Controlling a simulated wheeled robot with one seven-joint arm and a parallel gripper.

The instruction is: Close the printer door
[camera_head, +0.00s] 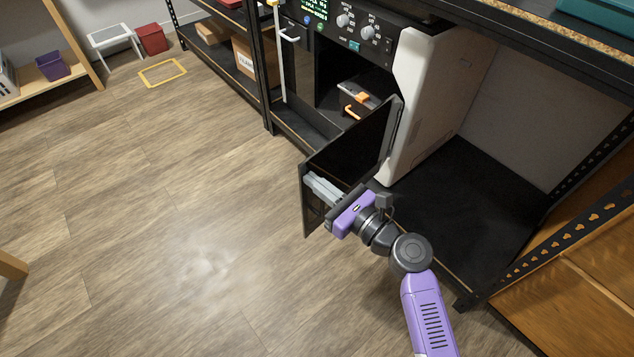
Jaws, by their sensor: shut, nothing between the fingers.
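The printer (425,85) is a white and black box on a low black shelf, with knobs and a small screen along its top front. Its dark door (350,145) stands open, swung out towards the room from the printer's right front edge. The opening shows an inner part with orange pieces (357,103). My gripper (310,180) is shut and empty, on the outer, right-hand side of the door near its free edge. The fingertips overlap the door in the picture; I cannot tell whether they touch it.
The shelf floor (450,200) right of the printer is bare. A black shelf post (570,200) and wooden panels (570,285) stand at the right. A shelf with boxes (243,62) is left of the printer. The wooden floor (170,200) at the left is clear.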

